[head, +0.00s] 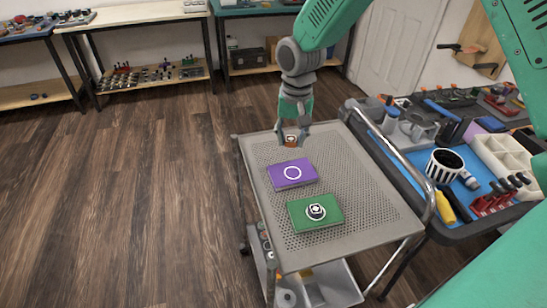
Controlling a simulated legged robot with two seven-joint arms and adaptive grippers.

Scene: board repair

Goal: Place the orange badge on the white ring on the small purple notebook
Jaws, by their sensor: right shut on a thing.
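My right gripper (291,137) points down over the far left part of the cart top. It is shut on the orange badge (291,143), which sits between its fingertips and is partly hidden by them. The small purple notebook (280,175) lies flat on the cart, a little nearer than the gripper. The white ring (292,173) is on its upper face, and nothing lies on it. The held badge is just beyond the notebook in the picture; its exact height cannot be told. My left gripper is not in view.
A green notebook (331,222) with a dark and white round badge (316,211) lies nearer on the perforated metal cart top (370,205). A metal rail (395,160) runs along the cart's right side. A workbench with tools and a striped cup (444,165) stands at right.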

